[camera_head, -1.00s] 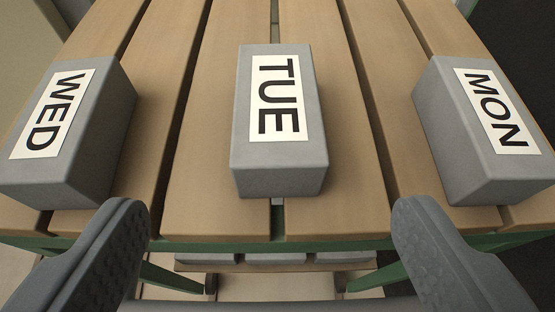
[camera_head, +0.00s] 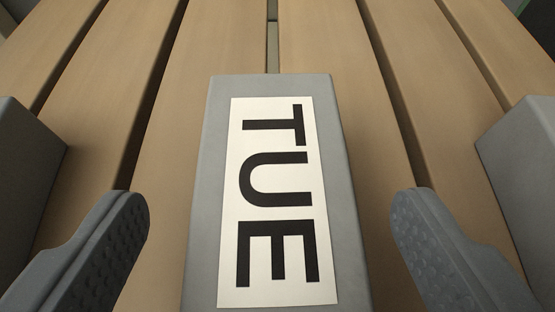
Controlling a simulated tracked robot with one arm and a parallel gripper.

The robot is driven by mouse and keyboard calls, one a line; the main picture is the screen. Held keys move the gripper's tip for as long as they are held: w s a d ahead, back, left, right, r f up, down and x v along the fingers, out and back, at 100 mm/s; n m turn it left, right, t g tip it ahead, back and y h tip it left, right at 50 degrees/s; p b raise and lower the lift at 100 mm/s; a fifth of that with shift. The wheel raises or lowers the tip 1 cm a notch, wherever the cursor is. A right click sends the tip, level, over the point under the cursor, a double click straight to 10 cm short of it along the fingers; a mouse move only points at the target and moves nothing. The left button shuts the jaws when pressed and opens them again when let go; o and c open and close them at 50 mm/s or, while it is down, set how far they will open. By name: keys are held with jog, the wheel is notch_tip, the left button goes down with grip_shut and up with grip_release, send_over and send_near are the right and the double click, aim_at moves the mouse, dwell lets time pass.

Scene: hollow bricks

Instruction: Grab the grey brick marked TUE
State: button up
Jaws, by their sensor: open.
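The grey brick marked TUE (camera_head: 345,215) lies on the slatted wooden table, with its white label facing up. It fills the lower middle of the view, and its near end is cut off by the bottom edge. My gripper (camera_head: 268,210) is open, with one dark grey finger to the left of the brick and one to the right. A gap shows between each finger and the brick's sides. Neither finger appears to touch it.
The wooden slats (camera_head: 215,45) run away from me with dark gaps between them. Another grey brick (camera_head: 25,170) stands at the left edge and one (camera_head: 530,165) at the right edge, both cut off with no label visible. The table beyond the TUE brick is clear.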

aim_at(273, 209)
jog(key=shift+x, duration=1.9)
jog(key=c, duration=1.4)
jog(key=shift+r, duration=0.1)
jog(key=shift+c, duration=0.2)
